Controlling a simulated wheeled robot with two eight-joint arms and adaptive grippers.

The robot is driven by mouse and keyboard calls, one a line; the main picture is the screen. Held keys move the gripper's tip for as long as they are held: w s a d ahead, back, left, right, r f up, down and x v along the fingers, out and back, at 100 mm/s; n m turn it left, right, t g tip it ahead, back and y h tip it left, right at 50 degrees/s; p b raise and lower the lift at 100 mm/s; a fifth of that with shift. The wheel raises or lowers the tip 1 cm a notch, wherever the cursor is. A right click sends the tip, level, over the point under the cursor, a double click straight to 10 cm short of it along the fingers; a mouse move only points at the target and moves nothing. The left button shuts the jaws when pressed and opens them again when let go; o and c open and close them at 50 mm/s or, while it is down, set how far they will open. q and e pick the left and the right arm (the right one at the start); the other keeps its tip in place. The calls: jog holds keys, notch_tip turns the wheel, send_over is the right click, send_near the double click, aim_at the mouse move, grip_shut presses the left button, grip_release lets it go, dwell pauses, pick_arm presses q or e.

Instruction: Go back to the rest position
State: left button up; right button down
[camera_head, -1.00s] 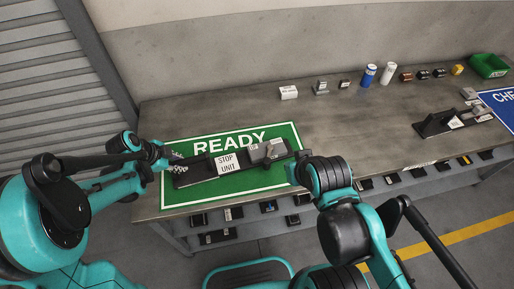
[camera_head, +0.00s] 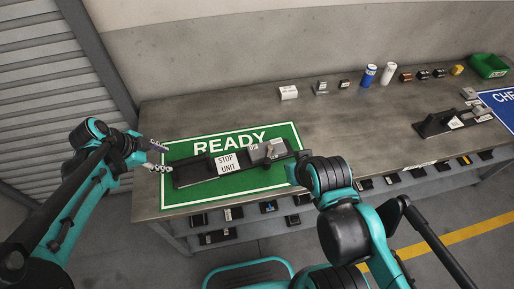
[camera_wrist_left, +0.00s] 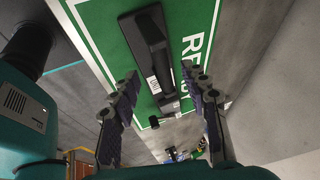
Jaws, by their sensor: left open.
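My left gripper (camera_head: 156,157) is open and empty at the left edge of the green READY mat (camera_head: 178,196), apart from the dark pallet. The dark pallet (camera_head: 196,174) lies on the mat, with a white STOP UNIT label (camera_head: 227,163) and a grey part at its right end. In the left wrist view the two fingers (camera_wrist_left: 165,112) are spread, with the pallet (camera_wrist_left: 152,52) beyond them on the mat. My right arm (camera_head: 335,195) reaches the mat's right edge; its fingertips are hidden behind its own wrist.
The bench (camera_head: 330,130) has free room in its middle. Along its back stand a white box (camera_head: 288,92), a blue can (camera_head: 368,75), a white can (camera_head: 388,74) and a green bin (camera_head: 489,66). Another dark pallet (camera_head: 436,126) lies at the right, near a blue mat (camera_head: 500,102).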

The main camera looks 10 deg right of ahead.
pick_arm(q)
jog(key=shift+v, duration=1.3)
jog(key=s+d+r+n+t+y, duration=0.1)
jog(key=s+n+t+y, duration=0.2)
jog(key=s+n, duration=0.9)
jog(key=shift+d+r+n+t+y, duration=0.2)
jog(key=shift+r+n+t+y, duration=0.3)
jog(key=shift+n, duration=2.2)
jog(key=shift+s+f, duration=0.1)
jog(key=shift+f, duration=0.1)
jog(key=shift+c, duration=0.2)
